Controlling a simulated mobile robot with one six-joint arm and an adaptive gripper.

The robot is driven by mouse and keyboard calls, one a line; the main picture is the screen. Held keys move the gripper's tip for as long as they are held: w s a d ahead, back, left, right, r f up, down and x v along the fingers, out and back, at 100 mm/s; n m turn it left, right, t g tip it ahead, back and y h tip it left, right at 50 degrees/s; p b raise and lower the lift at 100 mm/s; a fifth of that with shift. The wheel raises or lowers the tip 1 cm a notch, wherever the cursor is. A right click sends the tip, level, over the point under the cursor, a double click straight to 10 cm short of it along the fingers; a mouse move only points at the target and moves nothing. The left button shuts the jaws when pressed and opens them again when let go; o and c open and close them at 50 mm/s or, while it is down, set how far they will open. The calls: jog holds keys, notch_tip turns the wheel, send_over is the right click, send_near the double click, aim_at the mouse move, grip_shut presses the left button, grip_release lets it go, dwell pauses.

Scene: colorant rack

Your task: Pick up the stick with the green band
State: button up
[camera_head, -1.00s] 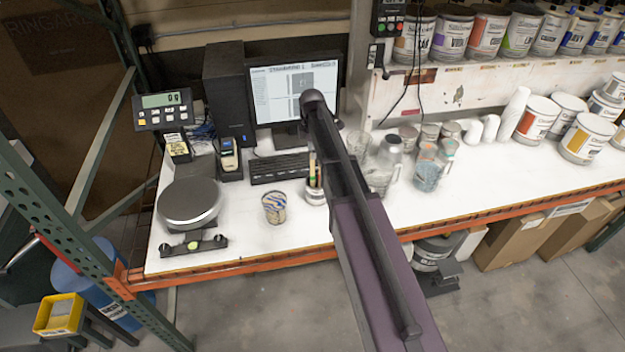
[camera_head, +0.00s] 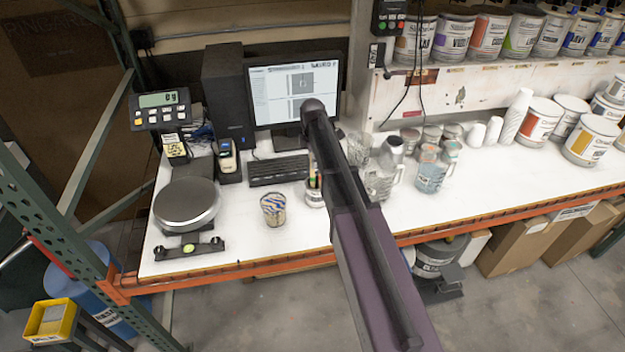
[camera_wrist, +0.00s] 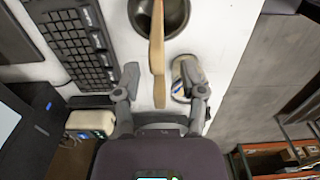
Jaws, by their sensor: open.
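A light wooden stick (camera_wrist: 157,55) runs lengthwise between the two fingers of my gripper (camera_wrist: 160,76) in the wrist view, with gaps on both sides. My gripper is open. No green band is clear on this stick there. The stick leans from a round metal holder (camera_wrist: 174,14) at the top of the wrist view. In the head view the holder (camera_head: 315,198) stands on the white table beside my arm, with sticks in it partly hidden. The band colours are too small to tell surely. My gripper is hidden behind my arm in the head view.
A patterned cup (camera_head: 273,209) stands left of the holder; it also shows by the right finger (camera_wrist: 181,80). A keyboard (camera_head: 279,170) and monitor (camera_head: 294,92) stand behind. A scale (camera_head: 186,204) is at left, clear pitchers (camera_head: 380,182) at right. The table's front is clear.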

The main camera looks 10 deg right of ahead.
grip_shut()
jog(key=shift+r, duration=0.15)
dwell(0.4)
notch_tip(320, 180, up, 11)
jog(key=p, duration=1.1)
jog(key=s+p, duration=0.1)
jog(key=s, duration=1.7)
jog(key=shift+r, duration=0.35)
jog(key=shift+d, duration=0.1)
jog(key=shift+f, duration=0.1)
